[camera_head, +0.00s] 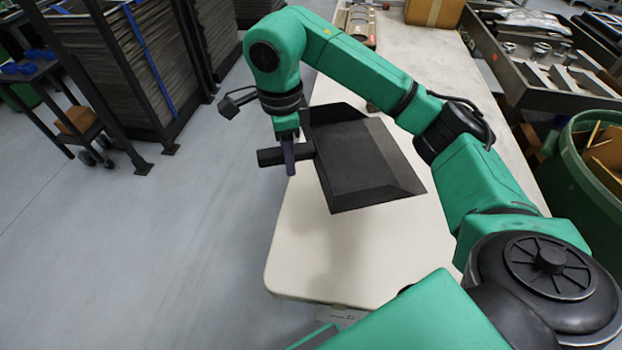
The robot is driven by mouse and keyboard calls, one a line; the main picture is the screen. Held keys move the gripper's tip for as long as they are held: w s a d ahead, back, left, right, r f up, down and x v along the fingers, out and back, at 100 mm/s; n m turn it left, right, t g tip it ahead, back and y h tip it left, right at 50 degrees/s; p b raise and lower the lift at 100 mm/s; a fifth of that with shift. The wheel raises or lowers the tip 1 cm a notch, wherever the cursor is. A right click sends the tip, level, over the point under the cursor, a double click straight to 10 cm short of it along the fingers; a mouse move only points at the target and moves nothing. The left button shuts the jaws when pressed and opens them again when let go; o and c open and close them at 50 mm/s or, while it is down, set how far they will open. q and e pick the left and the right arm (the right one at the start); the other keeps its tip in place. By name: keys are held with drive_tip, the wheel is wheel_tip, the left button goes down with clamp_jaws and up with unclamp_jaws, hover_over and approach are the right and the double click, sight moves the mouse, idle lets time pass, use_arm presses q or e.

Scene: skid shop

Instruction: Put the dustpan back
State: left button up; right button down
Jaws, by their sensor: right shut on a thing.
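A black dustpan (362,165) shows in the head view over the near part of a cream-white table (335,265). Its short dark handle (268,157) points left, past the table's left edge. My right gripper (287,155) points down and is shut on the handle. A soft shadow lies on the tabletop below the pan, which appears to be held above the surface. The pan's wide lip faces right and toward me. My left gripper is not in view.
A cardboard box (433,10) and a metal item (356,22) stand at the table's far end. A green bin (590,165) and a grey tray of metal parts (540,60) are at right. A dark rack (120,60) stands at left. The table's near part is clear.

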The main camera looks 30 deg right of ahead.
drive_tip(key=f, duration=0.6)
drive_tip(key=f+p, duration=0.1)
drive_tip(key=f, duration=0.5)
drive_tip(key=f+p, duration=0.1)
drive_tip(key=f, duration=0.5)
drive_tip(key=shift+d+f, duration=0.25)
drive_tip(key=shift+d, duration=0.1)
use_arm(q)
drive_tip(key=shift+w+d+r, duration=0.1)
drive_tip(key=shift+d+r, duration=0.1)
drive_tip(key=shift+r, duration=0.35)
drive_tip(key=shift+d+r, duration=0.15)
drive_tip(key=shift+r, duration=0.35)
use_arm(e)
drive_tip(key=shift+c, duration=2.4)
unclamp_jaws()
drive_tip(key=shift+r, duration=0.15)
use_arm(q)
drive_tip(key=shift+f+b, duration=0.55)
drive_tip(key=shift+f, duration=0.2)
use_arm(e)
wheel_tip(320, 180, up, 12)
drive_tip(key=shift+a, duration=0.15)
